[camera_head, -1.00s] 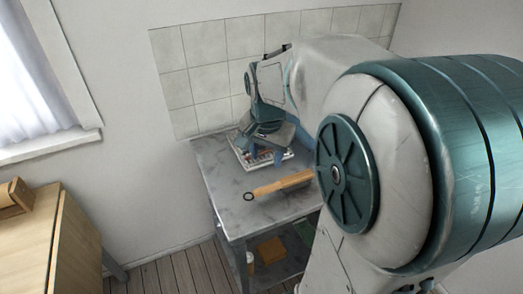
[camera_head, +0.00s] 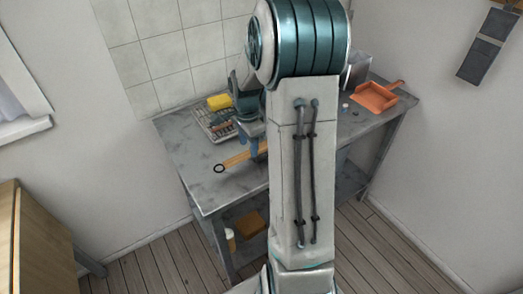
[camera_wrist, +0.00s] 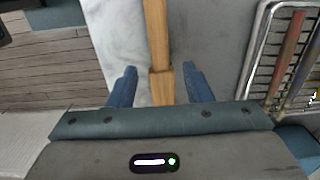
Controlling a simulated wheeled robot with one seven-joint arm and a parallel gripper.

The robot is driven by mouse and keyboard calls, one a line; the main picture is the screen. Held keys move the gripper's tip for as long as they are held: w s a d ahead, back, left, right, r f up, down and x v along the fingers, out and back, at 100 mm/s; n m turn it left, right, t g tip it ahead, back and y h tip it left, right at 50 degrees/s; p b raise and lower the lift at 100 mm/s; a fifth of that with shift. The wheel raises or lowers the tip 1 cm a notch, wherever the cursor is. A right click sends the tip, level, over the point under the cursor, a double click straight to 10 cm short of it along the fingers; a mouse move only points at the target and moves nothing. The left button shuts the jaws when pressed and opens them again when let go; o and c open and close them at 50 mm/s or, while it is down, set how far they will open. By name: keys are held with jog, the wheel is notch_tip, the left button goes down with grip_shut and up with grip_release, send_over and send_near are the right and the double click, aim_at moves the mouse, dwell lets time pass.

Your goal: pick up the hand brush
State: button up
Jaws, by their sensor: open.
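The hand brush shows as a long pale wooden piece (camera_head: 240,158) with a dark ring at its left end, lying on the grey worktop (camera_head: 190,150). My arm hides its right part in the head view, and I see no bristles. In the wrist view the wood (camera_wrist: 156,35) runs down the middle, with a step where it gets wider. My gripper (camera_wrist: 158,86) is open, its two blue fingers on either side of the wood, with gaps to both. Whether the fingertips reach down beside it I cannot tell.
A wire rack (camera_wrist: 254,55) with a wooden-handled item stands close on the right in the wrist view. A yellow sponge (camera_head: 219,102) lies by it. An orange dustpan (camera_head: 375,97) is at the worktop's right. A brown box (camera_head: 251,226) sits on the lower shelf.

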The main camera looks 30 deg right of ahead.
aim_at(249, 152)
jog(key=shift+f+p, duration=0.35)
jog(key=shift+f, duration=2.6)
jog(key=c, duration=0.8)
jog(key=shift+r, duration=0.1)
